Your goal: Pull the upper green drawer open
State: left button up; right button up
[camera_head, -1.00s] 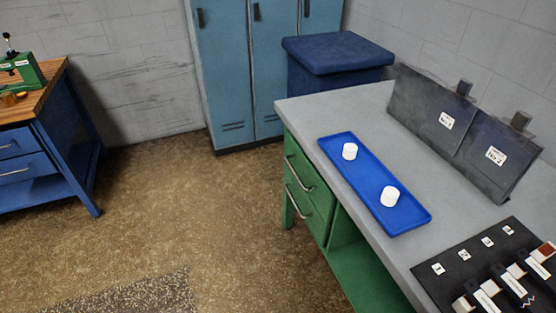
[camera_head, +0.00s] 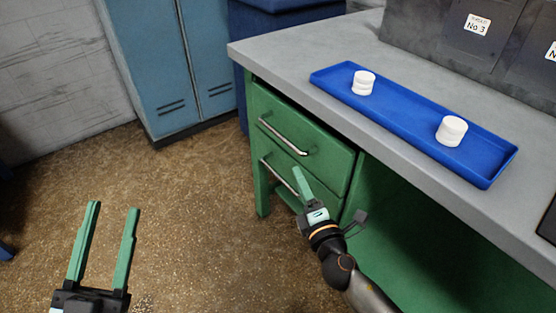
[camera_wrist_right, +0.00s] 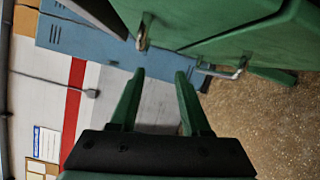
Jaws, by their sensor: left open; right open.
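The upper green drawer (camera_head: 328,158) is shut, flush in the left end of the green workbench. Its silver bar handle (camera_head: 285,137) is in plain view. The lower drawer (camera_head: 284,166) is also shut, its handle (camera_head: 277,177) partly behind my right gripper. My right gripper (camera_head: 300,172) is in front of the drawers, low by the lower handle in the picture, its fingers overlapping in this view. In the right wrist view its fingers (camera_wrist_right: 160,75) are apart and empty; the upper handle (camera_wrist_right: 144,32) and lower handle (camera_wrist_right: 226,72) lie beyond them. My left gripper (camera_head: 114,208) is open and empty over the floor.
The grey worktop (camera_head: 290,80) overhangs the drawers. A blue tray (camera_head: 405,115) with white round pieces lies on it. An open green shelf space (camera_head: 430,230) is right of the drawers. Blue lockers (camera_head: 170,60) stand behind. The floor (camera_head: 190,200) left of the bench is clear.

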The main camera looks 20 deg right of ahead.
aim_at(278, 132)
pick_arm(q)
jog(key=s+m+h+b, duration=0.1)
jog(key=s+r+m+h+b, duration=0.1)
jog(key=h, duration=0.1)
jog(key=s+r+m+h, duration=0.1)
jog(key=s, duration=0.1)
jog(key=shift+s+d+r+h+b, duration=0.1)
jog(key=shift+d+h+b, duration=0.2)
jog(key=shift+h+b, duration=0.1)
pick_arm(e)
jog(key=w+r+n, duration=0.1)
jog(key=w, duration=0.3)
jog(key=w+r+n+t, duration=0.1)
jog(key=w, duration=0.4)
jog(key=w+a+r+n+t, duration=0.1)
jog(key=w+n, duration=0.1)
jog(key=w, duration=0.3)
jog(key=shift+r, duration=0.3)
jog(key=shift+c, duration=0.2)
grip_shut()
